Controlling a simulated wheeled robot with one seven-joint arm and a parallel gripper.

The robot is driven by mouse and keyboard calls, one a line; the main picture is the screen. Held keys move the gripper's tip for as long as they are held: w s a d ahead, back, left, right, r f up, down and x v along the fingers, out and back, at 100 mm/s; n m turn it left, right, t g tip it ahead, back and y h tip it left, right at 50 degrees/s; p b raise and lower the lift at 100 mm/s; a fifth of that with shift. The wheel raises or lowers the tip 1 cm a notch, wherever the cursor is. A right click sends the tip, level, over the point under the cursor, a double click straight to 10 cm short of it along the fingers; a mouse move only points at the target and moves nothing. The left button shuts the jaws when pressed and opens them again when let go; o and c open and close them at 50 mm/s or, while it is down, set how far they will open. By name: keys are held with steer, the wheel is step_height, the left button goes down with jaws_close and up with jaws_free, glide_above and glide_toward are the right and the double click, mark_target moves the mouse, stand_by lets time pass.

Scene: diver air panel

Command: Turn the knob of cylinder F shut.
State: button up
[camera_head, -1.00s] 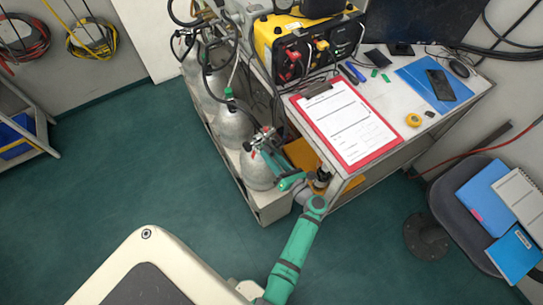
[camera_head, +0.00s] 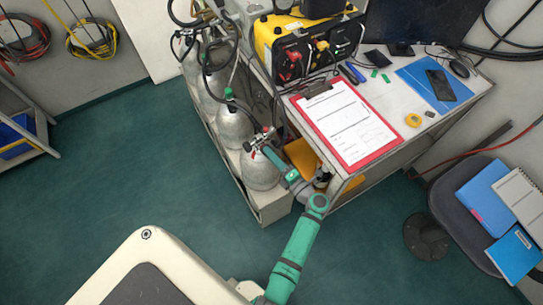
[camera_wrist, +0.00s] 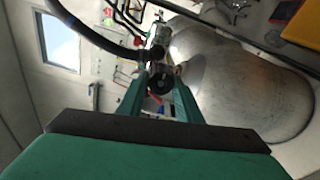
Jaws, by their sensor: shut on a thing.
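The nearest grey cylinder (camera_head: 261,172) stands at the front end of the row in the head view; I cannot read a letter on it. My gripper (camera_head: 270,151) is at this cylinder's valve, coming from the lower right. In the wrist view, my gripper's two green fingers (camera_wrist: 160,90) are closed on the sides of a round black knob (camera_wrist: 160,82) on the valve. Part of the knob's rim is hidden by the fingers.
More cylinders (camera_head: 234,128) stand behind in the white rack (camera_head: 247,200). Black hoses pass close to the valves. The table with the red clipboard (camera_head: 349,124) and yellow air panel (camera_head: 301,40) stands to the right. Green floor at left is free.

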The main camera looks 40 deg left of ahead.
steer(key=shift+m, duration=0.3)
steer(key=o, duration=1)
steer(key=shift+o, duration=0.2)
